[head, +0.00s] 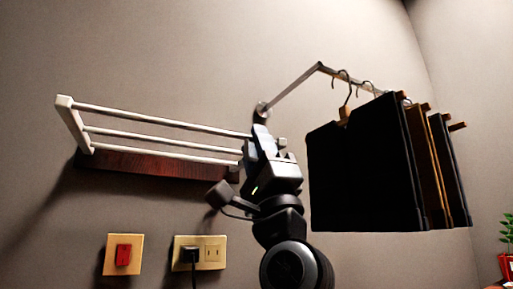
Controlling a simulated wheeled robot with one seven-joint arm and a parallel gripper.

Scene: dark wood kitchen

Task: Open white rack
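The white rack (165,122) is fixed to the wall left of centre in the head view. It has several white rails, a white end piece (75,124) at the left, and a dark reddish wood board (150,166) below. The rails stand out from the board at a slant. My gripper (264,135) is at the rack's right end and hides most of that end. I cannot tell whether it touches the rack. Its fingers are seen from behind and are largely hidden, so I cannot see whether they are open or shut.
A metal wall rail (292,88) angles out right of my gripper, with dark garments (365,165) on hangers close to my arm. Below the rack are a red switch (123,254) and a socket with a black plug (190,253). A plant (507,240) stands at far right.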

